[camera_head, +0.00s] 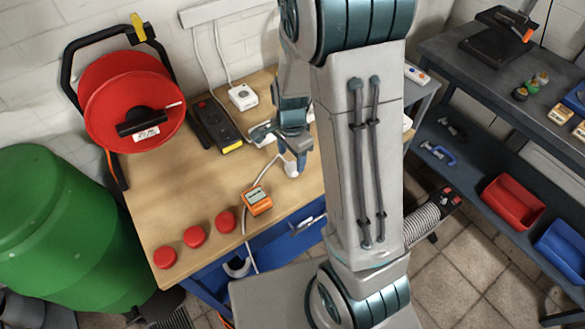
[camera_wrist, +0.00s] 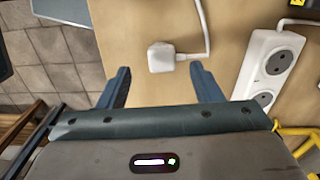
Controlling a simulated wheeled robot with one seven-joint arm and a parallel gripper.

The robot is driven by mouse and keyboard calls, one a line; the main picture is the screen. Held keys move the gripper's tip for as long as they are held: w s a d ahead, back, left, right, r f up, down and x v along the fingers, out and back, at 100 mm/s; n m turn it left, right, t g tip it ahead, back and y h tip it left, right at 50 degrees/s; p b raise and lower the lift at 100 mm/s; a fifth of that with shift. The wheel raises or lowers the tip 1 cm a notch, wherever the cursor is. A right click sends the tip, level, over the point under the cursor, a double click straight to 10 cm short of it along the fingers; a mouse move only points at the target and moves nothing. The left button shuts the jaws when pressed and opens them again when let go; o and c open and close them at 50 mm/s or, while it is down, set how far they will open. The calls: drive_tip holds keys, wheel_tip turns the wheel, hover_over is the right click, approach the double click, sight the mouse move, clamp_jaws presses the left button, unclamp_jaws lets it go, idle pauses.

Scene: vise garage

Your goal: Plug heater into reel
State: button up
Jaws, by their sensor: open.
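A white plug (camera_wrist: 160,57) with a white cord lies on the wooden workbench (camera_wrist: 140,20). In the wrist view it is between and just beyond the tips of my open gripper (camera_wrist: 160,72), with gaps on both sides. In the head view the plug (camera_head: 291,169) shows just below my gripper (camera_head: 290,158). The red cable reel (camera_head: 122,88) stands at the bench's back left, with its socket panel (camera_head: 147,133) facing forward. I cannot clearly identify the heater; the white cord runs over the bench's front edge.
A white power strip (camera_wrist: 275,62) lies right of my gripper in the wrist view. The bench also holds an orange meter (camera_head: 257,200), a black box (camera_head: 215,122), a white box (camera_head: 243,97) and red knobs (camera_head: 194,236). A green barrel (camera_head: 65,225) stands left.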

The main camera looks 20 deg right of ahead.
sight(291, 167)
drive_tip(key=shift+f, duration=0.15)
drive_tip(key=shift+w+f+p, duration=0.1)
drive_tip(key=shift+f+p, duration=0.45)
drive_tip(key=shift+f, duration=1.9)
drive_tip(key=c, duration=1)
